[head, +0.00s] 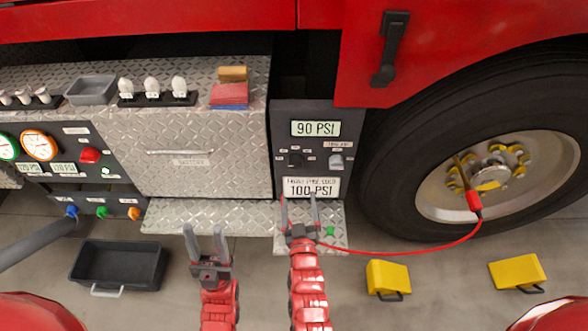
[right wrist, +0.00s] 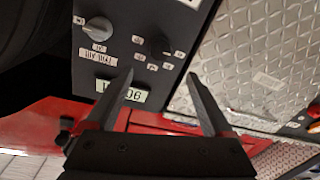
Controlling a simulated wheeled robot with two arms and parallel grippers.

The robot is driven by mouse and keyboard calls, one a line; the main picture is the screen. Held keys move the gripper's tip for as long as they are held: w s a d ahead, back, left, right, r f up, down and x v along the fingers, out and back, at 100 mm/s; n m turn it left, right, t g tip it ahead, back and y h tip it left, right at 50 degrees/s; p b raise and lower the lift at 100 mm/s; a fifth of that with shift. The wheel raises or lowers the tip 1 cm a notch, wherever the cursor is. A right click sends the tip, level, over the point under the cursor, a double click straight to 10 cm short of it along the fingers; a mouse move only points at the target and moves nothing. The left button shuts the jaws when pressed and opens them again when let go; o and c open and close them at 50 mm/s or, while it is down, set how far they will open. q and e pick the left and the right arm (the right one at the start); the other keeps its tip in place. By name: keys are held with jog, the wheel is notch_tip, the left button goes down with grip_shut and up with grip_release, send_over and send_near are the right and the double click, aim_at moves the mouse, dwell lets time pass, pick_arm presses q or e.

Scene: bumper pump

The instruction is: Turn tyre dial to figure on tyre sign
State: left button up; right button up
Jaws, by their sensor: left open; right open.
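The grey tyre panel has a display (head: 316,129) reading 90 PSI and a sign (head: 311,187) reading 100 PSI under a front tyre cold line. Between them sit a black dial (head: 296,159) ringed by several small labels and a light grey knob (head: 336,160) below a small label. My right gripper (head: 299,200) is open and empty, its tips in front of the sign's lower edge. In the right wrist view the panel is upside down; the black dial (right wrist: 157,44) lies beyond the gap between the open fingers (right wrist: 160,76). My left gripper (head: 204,231) is open and empty, left of it.
A metal step (head: 180,216) and storage locker (head: 200,130) lie left of the panel. A wheel (head: 400,170) stands on the right, with a red hose (head: 420,254) running to it. Yellow chocks (head: 388,277) and a black bin (head: 118,265) are on the floor.

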aim_at(296, 166)
jog(key=w, duration=1.2)
jog(key=shift+a+b, duration=0.3)
jog(key=shift+a, duration=0.1)
grip_shut()
